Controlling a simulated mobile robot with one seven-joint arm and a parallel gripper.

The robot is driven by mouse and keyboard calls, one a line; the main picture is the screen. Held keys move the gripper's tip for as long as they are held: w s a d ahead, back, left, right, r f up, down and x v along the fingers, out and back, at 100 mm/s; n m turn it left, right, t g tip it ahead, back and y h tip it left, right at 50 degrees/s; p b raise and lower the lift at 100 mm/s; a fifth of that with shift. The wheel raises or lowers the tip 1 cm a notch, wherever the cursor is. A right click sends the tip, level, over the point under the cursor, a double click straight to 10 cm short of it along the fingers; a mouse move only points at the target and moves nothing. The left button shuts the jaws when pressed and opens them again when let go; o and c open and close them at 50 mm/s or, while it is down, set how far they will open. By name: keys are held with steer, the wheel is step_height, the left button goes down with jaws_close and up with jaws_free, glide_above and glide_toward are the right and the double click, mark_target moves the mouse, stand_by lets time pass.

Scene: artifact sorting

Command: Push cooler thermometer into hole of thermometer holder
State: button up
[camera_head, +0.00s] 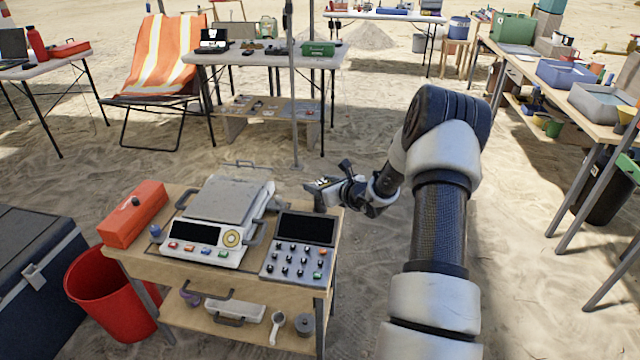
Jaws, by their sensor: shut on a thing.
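My gripper (322,186) is beyond the back right corner of the wooden cart, at about the height of its top. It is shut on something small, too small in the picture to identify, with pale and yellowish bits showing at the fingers. I cannot make out the cooler thermometer or the thermometer holder for certain. A dark blue-grey cooler box (38,262) with a pale latch stands at the lower left, far from my gripper, its lid shut.
The cart (140,262) bears a scale-like device (216,232), a control box (300,243) and an orange-red case (135,213). A red bin (112,300) stands left of it. Tables line the back and right (510,65). Open sand lies behind the cart.

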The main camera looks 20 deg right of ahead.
steer(key=shift+f, duration=0.35)
steer(key=o, duration=1.2)
steer(key=shift+o, duration=0.2)
steer(key=p+v, duration=0.3)
steer(key=v, duration=1.4)
steer(key=shift+r, duration=0.2)
steer(key=shift+s, duration=0.1)
